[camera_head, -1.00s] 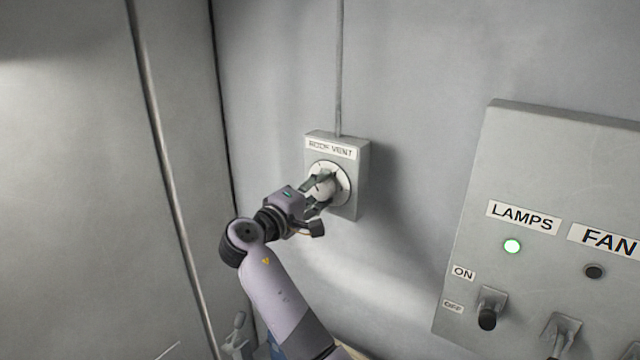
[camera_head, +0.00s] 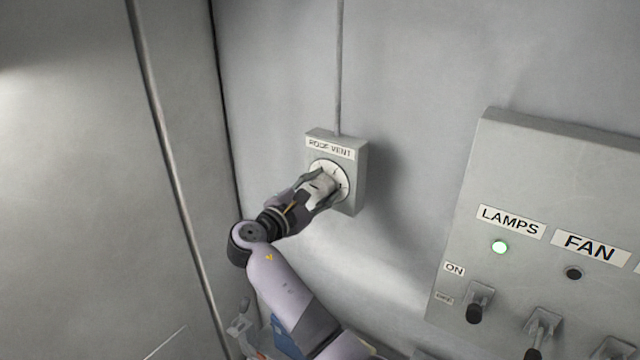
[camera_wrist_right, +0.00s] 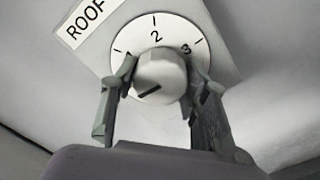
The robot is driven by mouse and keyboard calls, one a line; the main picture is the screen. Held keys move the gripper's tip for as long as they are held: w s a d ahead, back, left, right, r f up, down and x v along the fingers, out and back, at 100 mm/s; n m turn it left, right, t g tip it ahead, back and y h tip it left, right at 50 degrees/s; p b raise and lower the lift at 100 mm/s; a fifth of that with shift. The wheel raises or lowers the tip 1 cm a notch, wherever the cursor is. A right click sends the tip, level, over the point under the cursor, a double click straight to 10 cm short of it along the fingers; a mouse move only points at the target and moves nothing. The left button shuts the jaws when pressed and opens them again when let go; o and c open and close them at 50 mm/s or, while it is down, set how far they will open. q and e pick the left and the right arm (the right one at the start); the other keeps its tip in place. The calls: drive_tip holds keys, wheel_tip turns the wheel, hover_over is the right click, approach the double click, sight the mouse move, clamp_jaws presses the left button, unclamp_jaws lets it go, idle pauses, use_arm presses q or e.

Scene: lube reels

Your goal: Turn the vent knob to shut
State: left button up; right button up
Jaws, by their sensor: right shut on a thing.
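The vent knob (camera_wrist_right: 160,72) is a round pale knob with a dark pointer line, set on a white dial (camera_wrist_right: 133,40) with the figures 2 and 3 showing. Its pointer is turned to the lower left in the wrist view; the dial mark there is hidden. The dial sits on a grey box (camera_head: 353,187) labelled ROOF VENT on the wall. My right gripper (camera_wrist_right: 160,78) is shut on the knob, one finger on each side; in the head view the gripper (camera_head: 324,184) covers part of the dial. My left gripper is out of view.
A grey switch panel (camera_head: 520,180) with LAMPS and FAN labels stands at the right. A conduit (camera_head: 339,70) runs up from the vent box. The wall between box and panel is clear.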

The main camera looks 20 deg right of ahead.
drive_tip(key=shift+f+n, duration=0.15)
drive_tip(key=shift+n, duration=0.45)
drive_tip(key=o, duration=1.1)
drive_tip(key=shift+a, duration=0.1)
drive_tip(key=shift+o, duration=0.2)
drive_tip(key=shift+r, duration=0.2)
